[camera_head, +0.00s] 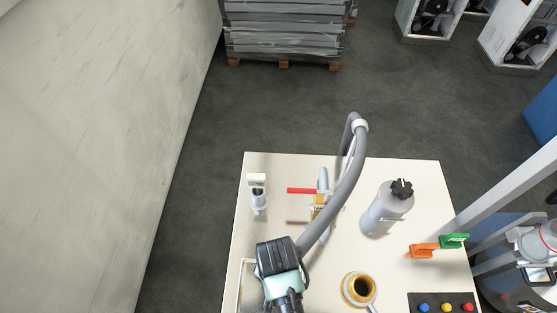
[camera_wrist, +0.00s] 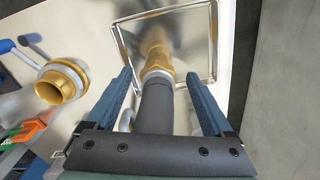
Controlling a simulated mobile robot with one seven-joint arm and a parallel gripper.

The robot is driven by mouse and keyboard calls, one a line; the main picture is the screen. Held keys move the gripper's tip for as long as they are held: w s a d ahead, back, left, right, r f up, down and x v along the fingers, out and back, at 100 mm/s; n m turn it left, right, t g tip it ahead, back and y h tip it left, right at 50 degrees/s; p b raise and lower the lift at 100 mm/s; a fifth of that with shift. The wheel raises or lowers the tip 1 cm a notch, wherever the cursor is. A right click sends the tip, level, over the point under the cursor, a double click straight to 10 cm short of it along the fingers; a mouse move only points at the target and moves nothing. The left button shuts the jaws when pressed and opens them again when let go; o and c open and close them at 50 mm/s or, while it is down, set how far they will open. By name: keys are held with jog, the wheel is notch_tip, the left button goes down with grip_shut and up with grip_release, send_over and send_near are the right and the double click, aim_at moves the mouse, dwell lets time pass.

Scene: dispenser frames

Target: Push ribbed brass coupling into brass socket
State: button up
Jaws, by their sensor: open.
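The ribbed brass coupling (camera_wrist: 158,72) is on the end of a dark grey hose (camera_wrist: 153,108) in the wrist view, over a shiny metal tray (camera_wrist: 210,40). My gripper (camera_wrist: 158,76) is open, with one blue finger on each side of the hose and coupling. A gap shows on both sides. The brass socket (camera_wrist: 58,88) is to the left, a round ring with an open mouth, apart from the coupling. In the head view the socket (camera_head: 358,288) is right of my arm, with a dark hole. The coupling is hidden there.
The hose (camera_head: 345,190) arches over the table in the head view. A grey canister (camera_head: 380,215) with a black knob, orange (camera_head: 423,251) and green (camera_head: 454,241) handles, a button panel (camera_head: 443,306) and a red-handled valve (camera_head: 302,190) stand around the socket.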

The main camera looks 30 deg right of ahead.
jog(key=shift+d+f, duration=0.15)
jog(key=shift+f, duration=1.45)
grip_shut()
